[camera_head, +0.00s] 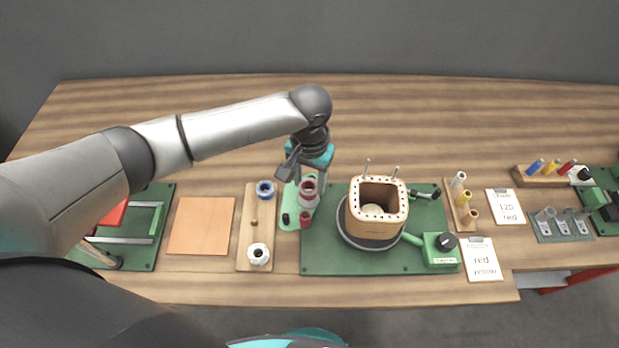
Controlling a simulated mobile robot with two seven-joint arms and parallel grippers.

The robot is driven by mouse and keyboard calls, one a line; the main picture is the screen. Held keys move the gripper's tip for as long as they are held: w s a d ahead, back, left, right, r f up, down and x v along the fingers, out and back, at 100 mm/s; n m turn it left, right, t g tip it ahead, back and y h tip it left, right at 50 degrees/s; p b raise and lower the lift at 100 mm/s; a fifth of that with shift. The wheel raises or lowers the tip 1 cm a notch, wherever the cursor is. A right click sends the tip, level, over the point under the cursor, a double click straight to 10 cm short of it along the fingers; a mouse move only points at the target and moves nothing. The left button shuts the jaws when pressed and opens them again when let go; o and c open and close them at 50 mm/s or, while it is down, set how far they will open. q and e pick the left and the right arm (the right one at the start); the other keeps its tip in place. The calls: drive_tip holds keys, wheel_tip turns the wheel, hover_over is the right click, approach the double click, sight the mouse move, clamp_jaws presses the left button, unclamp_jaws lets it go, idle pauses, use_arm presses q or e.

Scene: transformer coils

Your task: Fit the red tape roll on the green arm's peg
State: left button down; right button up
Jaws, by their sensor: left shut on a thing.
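The red tape roll (308,185) is upright at the fingers of my left gripper (298,172), which is shut on it. The roll is over the light green arm (289,218), just left of the large dark green board. A pale, reddish stacked part (308,201) shows directly below the roll. I cannot tell whether the roll touches it or is around a peg. The peg itself is hidden from this view. My right gripper is not in view.
A wooden coil former (377,203) stands on the green board (325,262). An orange-brown mat (201,226) lies left. Cards (482,260) lie right. The rear table is clear.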

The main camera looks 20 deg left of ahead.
use_arm(q)
drive_tip(key=shift+f, duration=0.15)
drive_tip(key=shift+f, duration=0.45)
drive_tip(key=shift+f, duration=0.55)
idle(0.4)
unclamp_jaws()
idle(0.4)
wheel_tip(320, 180, up, 5)
drive_tip(key=p, duration=0.6)
drive_tip(key=shift+p, duration=0.3)
